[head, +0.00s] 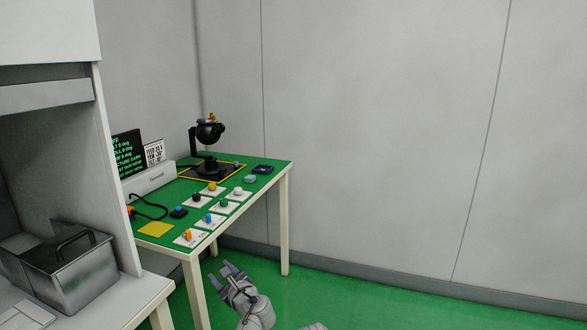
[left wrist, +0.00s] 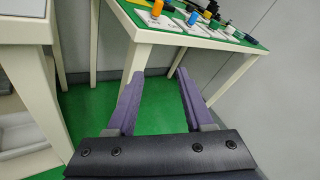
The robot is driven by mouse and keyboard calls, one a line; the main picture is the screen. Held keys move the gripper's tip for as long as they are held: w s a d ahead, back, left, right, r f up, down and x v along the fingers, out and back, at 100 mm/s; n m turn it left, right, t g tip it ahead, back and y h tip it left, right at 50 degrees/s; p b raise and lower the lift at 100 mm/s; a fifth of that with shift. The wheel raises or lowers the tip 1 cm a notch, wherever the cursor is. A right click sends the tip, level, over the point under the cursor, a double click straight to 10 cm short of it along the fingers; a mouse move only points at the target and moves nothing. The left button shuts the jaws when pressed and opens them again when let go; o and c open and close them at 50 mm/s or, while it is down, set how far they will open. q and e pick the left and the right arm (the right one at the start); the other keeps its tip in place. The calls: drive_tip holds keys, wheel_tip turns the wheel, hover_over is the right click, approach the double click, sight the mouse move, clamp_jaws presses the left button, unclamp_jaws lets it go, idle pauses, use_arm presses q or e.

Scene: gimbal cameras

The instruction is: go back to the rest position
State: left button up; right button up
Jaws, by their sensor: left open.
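My left gripper (head: 232,270) is open and empty. In the head view it is low in front of the green-topped table (head: 222,211), below the level of its top and apart from it. In the left wrist view the two purple fingers of my left gripper (left wrist: 158,78) are spread wide, with green floor between them and the table's edge and leg beyond. My right gripper does not show in either view.
The table bears a black gimbal camera (head: 209,131), several coloured knobs on white plates, and a screen (head: 129,152). A metal box (head: 75,275) stands on a white bench at the left. Green floor (head: 345,305) lies clear at the right, before the grey wall.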

use_arm(q)
drive_tip(key=s+d+f+n+g+h, duration=0.35)
drive_tip(key=s+d+f+n, duration=0.2)
drive_tip(key=s+n, duration=0.2)
drive_tip(key=s+d+f+n+g+h, duration=0.2)
drive_tip(key=s+d+f+n+g, duration=0.3)
drive_tip(key=s, duration=0.4)
drive_tip(key=s+d+f+n+g+h, duration=0.25)
drive_tip(key=s+f+n+g, duration=0.25)
drive_tip(key=s+f+n, duration=0.3)
wheel_tip(320, 180, up, 29)
drive_tip(key=p, duration=2.8)
drive_tip(key=shift+s+d+r+m, duration=0.15)
drive_tip(key=shift+s+d+m, duration=0.2)
drive_tip(key=shift+s+d, duration=0.05)
drive_tip(key=shift+c, duration=0.4)
